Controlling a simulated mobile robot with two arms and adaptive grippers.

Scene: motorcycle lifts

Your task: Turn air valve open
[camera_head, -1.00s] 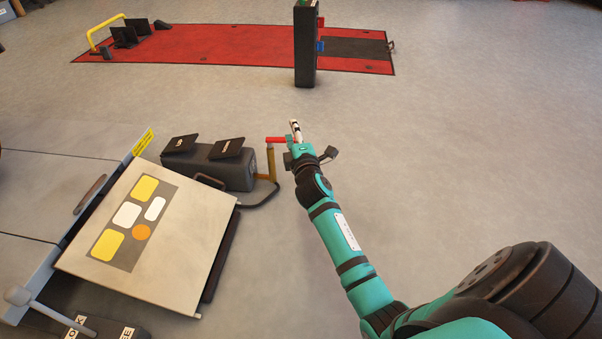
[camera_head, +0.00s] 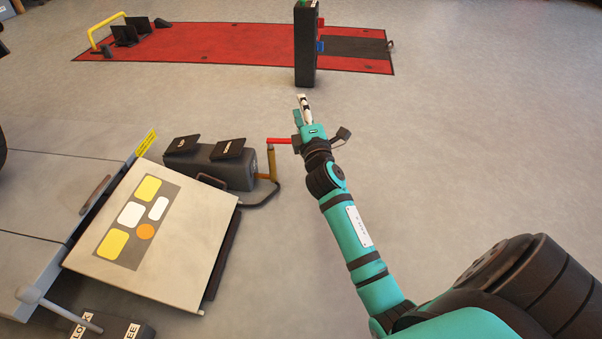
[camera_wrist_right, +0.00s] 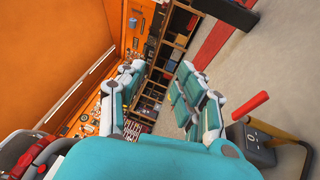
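The air valve has a red lever handle (camera_head: 279,141) on top of a brass-yellow upright pipe (camera_head: 271,162), beside the dark pedal box. The handle lies roughly level, crosswise to the pipe. My right gripper (camera_head: 303,104) is just beyond the handle's right end, with its fingers pointing away. In the right wrist view the red handle (camera_wrist_right: 250,107) is outside the fingers, to their right. The right gripper's two fingers (camera_wrist_right: 158,92) stand apart with nothing between them. Whether the gripper touches the handle is unclear. My left gripper is not in view.
The pedal box (camera_head: 210,164) has two black pedals, with a hose beside it. A cream panel with coloured pads (camera_head: 180,250) and a lever (camera_head: 55,308) are at left. A dark post (camera_head: 305,50) stands at a red lift (camera_head: 225,45). The floor to the right is clear.

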